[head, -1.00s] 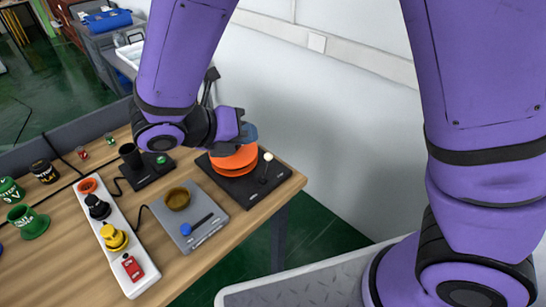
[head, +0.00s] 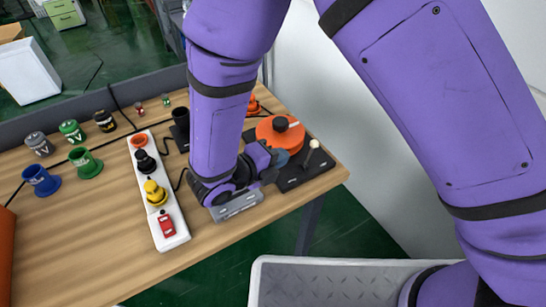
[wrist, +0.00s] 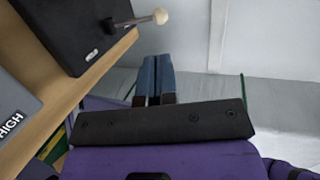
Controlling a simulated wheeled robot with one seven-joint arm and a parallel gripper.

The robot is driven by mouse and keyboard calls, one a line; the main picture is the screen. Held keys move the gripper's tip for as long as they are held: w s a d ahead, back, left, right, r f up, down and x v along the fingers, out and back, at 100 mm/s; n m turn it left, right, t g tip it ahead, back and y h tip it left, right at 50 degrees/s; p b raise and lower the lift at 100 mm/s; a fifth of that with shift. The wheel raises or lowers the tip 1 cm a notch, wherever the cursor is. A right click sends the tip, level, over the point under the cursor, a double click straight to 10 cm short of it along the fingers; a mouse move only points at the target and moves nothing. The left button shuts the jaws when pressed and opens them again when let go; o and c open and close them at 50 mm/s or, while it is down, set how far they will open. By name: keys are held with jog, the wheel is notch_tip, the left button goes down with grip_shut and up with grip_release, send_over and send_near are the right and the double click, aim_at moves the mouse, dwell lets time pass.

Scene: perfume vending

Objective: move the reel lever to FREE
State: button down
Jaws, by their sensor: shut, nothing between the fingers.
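The reel is an orange disc (head: 280,134) with a black hub on a black base (head: 300,178) at the table's right end. Its lever (head: 314,145) is a short rod with a cream knob, standing up from the base to the right of the disc. I cannot read any FREE mark. My gripper (head: 282,157) is low in front of the disc, left of the lever. In the wrist view my gripper's blue fingers (wrist: 155,78) are together and empty. The lever knob (wrist: 160,16) is beyond the fingertips there, apart from them.
A white power strip (head: 170,232) with black, yellow and red pieces lies left of my arm. A grey box (head: 238,208) is partly hidden under my wrist. Several coloured cups, one a green cup (head: 85,163), stand further left. The table's front right edge is close to the reel.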

aim_at(312, 145)
jog(key=x, duration=0.9)
jog(key=shift+w+d, duration=0.1)
jog(key=shift+w+d+f, duration=0.1)
jog(key=shift+w+d, duration=0.55)
jog(key=shift+d, duration=0.3)
jog(key=shift+s+a+f, duration=0.1)
jog(key=shift+s+a, duration=0.05)
jog(key=shift+a, duration=0.1)
jog(key=shift+s+a, duration=0.2)
jog(key=shift+a, duration=0.1)
jog(key=r+v, duration=0.2)
jog(key=v, duration=1.1)
